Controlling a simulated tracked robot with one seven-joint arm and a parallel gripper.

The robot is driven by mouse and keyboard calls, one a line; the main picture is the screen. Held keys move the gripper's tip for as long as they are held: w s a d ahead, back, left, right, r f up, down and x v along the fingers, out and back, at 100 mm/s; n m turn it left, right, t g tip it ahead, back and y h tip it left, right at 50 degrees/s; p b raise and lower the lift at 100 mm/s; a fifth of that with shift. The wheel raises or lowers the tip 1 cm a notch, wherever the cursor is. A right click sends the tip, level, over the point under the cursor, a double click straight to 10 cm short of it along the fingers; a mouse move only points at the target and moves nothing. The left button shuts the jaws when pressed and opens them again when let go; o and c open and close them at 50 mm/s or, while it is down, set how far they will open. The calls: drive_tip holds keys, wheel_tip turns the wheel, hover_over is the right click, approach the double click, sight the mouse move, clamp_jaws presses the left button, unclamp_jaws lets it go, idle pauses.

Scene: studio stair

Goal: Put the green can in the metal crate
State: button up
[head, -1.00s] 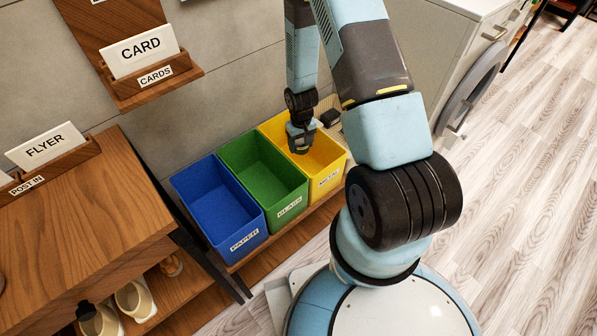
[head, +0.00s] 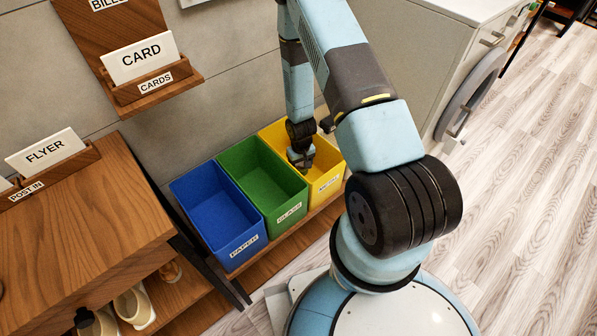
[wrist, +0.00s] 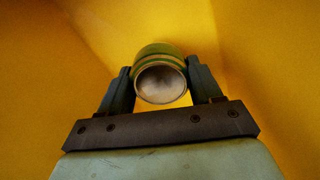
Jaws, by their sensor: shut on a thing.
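The green can (wrist: 155,48) is between the two fingers of my gripper (wrist: 160,82) in the wrist view, with its round silvery end facing the camera. The gripper is shut on it. Yellow walls surround them in that view. In the head view my gripper (head: 301,160) reaches down into the yellow metal crate (head: 327,184), labelled METAL. The can is hidden there. I cannot tell whether it touches the crate's floor.
The green GLASS crate (head: 282,205) and the blue PAPER crate (head: 235,238) stand in a row left of the yellow one. A wooden cabinet (head: 90,215) is at the left. A white appliance (head: 420,40) stands behind at the right.

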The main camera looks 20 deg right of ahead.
sight(301, 171)
drive_tip(key=shift+f, duration=1.6)
drive_tip(key=o, duration=1.1)
drive_tip(key=shift+f, duration=0.1)
